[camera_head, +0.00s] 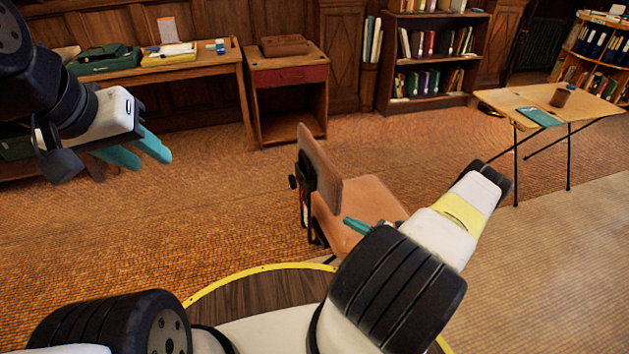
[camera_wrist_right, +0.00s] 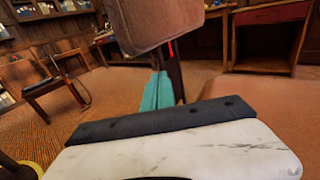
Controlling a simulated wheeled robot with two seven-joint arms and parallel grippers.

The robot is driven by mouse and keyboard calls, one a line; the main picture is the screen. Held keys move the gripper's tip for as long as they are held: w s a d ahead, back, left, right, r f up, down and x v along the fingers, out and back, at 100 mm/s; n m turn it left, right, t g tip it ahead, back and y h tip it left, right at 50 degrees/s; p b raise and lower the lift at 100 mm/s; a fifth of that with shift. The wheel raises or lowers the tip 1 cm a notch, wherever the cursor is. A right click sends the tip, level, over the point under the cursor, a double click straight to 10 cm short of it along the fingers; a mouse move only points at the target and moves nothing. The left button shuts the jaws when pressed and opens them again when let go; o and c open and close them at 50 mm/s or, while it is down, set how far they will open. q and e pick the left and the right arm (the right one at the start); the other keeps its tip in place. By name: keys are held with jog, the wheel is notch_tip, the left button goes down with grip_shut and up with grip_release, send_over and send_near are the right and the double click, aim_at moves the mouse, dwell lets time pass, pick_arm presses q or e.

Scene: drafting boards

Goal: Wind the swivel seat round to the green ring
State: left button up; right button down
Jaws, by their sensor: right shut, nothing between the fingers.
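The swivel seat has a tan backrest (camera_head: 322,160) on a dark upright and a tan seat pan (camera_head: 375,195); the backrest is on the pan's left. My right gripper (camera_head: 357,226) is shut and empty, its teal fingertips over the near part of the pan; its arm hides part of the seat. In the right wrist view the closed fingers (camera_wrist_right: 157,92) overlap the dark upright below the backrest (camera_wrist_right: 160,22), with the pan (camera_wrist_right: 265,98) to the right. I cannot tell whether they touch. My left gripper (camera_head: 152,160) is open and empty, away from the seat. No green ring shows.
A desk (camera_head: 190,67) and a red-drawer cabinet (camera_head: 290,77) stand along the back wall. A folding table (camera_head: 500,100) stands at right, bookcases (camera_head: 434,60) behind. Open carpet lies left of the seat. My yellow-edged base is at the bottom.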

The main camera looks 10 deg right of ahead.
jog(key=x, duration=1.4)
jog(key=shift+w, duration=0.1)
